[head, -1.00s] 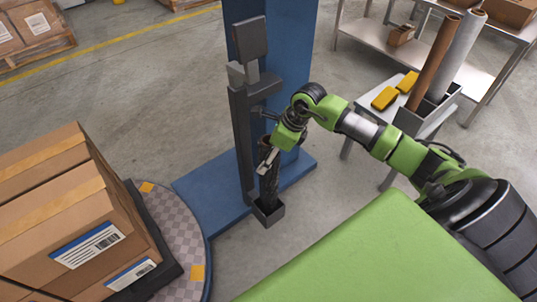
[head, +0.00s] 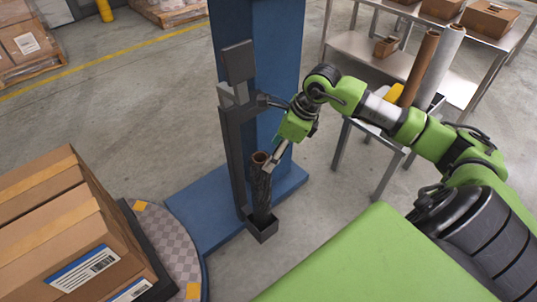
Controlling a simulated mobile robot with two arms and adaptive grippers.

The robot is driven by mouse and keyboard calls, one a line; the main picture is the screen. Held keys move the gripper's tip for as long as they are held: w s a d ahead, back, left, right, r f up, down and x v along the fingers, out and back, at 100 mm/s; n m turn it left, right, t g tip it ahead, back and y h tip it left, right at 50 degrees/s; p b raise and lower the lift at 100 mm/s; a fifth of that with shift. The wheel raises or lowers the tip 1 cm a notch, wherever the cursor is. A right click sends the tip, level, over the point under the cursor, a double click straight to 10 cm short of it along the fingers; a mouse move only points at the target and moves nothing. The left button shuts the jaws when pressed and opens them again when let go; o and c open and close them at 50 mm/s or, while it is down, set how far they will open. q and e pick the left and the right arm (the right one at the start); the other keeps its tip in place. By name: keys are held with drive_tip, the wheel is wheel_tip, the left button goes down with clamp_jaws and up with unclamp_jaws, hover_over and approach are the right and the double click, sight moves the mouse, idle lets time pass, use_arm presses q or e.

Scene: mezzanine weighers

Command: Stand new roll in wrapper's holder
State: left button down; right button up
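A dark wrapped roll (head: 262,194) with a brown core at its top stands nearly upright in the small dark holder cup (head: 262,229) at the foot of the wrapper's mast (head: 232,150). Its lower end is hidden inside the cup. My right gripper (head: 272,163) is at the roll's upper right side, with a light grey finger overlapping the roll's edge. It appears open around or beside the roll; the far finger is hidden. My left gripper is out of view.
A turntable (head: 170,236) with stacked cartons (head: 65,225) is at the lower left. A grey stand at the right holds a brown tube (head: 420,65), a pale roll (head: 441,66) and a yellow item (head: 395,94). Shelves with boxes stand behind.

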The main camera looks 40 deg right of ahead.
drive_tip(key=w+a+r+m+t+y, duration=0.1)
drive_tip(key=a+r+y, duration=0.25)
drive_tip(key=a, duration=0.55)
drive_tip(key=a+r+m+t+y, duration=0.1)
drive_tip(key=a+r+t+y, duration=0.3)
drive_tip(key=a, duration=0.6)
drive_tip(key=w+r+m+t+y, duration=0.1)
drive_tip(key=w+r+m+t, duration=0.2)
drive_tip(key=r+m+t, duration=0.9)
drive_tip(key=d+f+m+g+h, duration=0.2)
drive_tip(key=d+f+m+h, duration=0.8)
drive_tip(key=m, duration=0.7)
drive_tip(key=s+d+f+m+g+h, duration=0.2)
drive_tip(key=s+f+m+g+h, duration=0.3)
drive_tip(key=f, duration=0.3)
drive_tip(key=s+a+f+m+g+y, duration=0.2)
drive_tip(key=s+f+g, duration=0.3)
drive_tip(key=s, duration=0.5)
drive_tip(key=s+a+f+m+g+y, duration=0.2)
drive_tip(key=s+a+f+g, duration=0.3)
drive_tip(key=s+f, duration=0.3)
drive_tip(key=shift+s+a+f+m, duration=0.35)
drive_tip(key=shift+s+m, duration=0.45)
drive_tip(key=shift+s, duration=0.45)
